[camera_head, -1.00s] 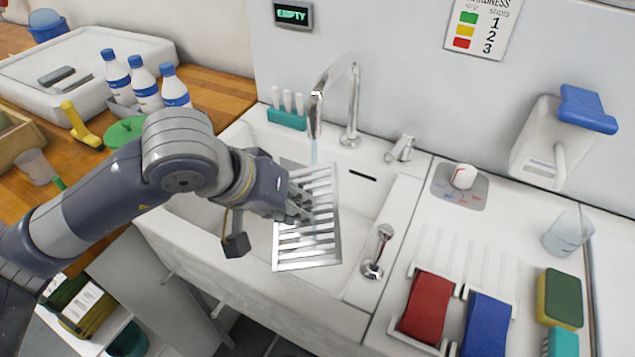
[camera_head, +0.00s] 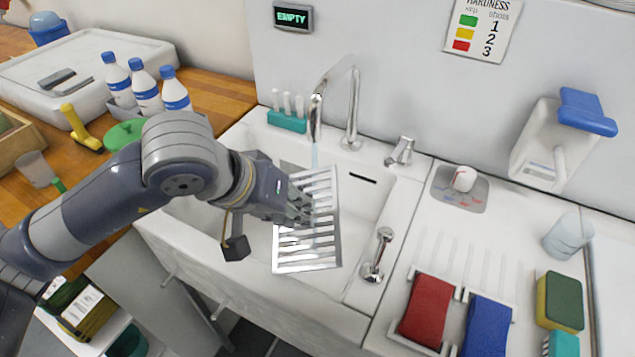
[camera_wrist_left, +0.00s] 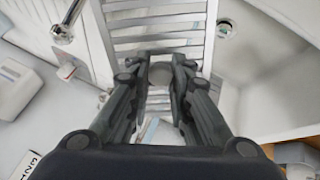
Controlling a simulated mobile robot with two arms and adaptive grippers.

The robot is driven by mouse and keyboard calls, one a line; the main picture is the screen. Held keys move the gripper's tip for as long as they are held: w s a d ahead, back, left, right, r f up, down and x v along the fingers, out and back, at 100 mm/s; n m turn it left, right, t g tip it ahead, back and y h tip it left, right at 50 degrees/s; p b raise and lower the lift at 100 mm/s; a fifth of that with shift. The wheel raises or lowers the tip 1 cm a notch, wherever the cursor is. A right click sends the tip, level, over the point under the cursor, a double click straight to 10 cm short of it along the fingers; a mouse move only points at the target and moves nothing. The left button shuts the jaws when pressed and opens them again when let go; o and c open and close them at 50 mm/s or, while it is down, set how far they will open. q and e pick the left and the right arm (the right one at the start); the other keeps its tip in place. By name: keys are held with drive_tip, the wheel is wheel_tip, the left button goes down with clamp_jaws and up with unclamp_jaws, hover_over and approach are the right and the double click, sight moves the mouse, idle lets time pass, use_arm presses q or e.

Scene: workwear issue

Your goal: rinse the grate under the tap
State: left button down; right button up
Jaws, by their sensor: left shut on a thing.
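The grate (camera_head: 307,252) is a metal rack of parallel slats, held over the white sink (camera_head: 205,212). Whether the water strikes the slats is hard to tell. My right gripper is not in view.
A small lever (camera_head: 401,150) and a chrome fitting (camera_head: 377,255) stand right of the basin. A white dial (camera_head: 463,178), red pad (camera_head: 427,310), blue pad (camera_head: 487,325) and sponge (camera_head: 560,300) are farther right. Bottles (camera_head: 145,88) stand on the wooden counter at left.

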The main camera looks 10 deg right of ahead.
use_arm(q)
drive_tip(key=s+a+r, duration=0.2)
drive_tip(key=s+r, duration=0.2)
drive_tip(key=shift+s, duration=0.3)
idle(0.5)
drive_tip(key=shift+d, duration=0.1)
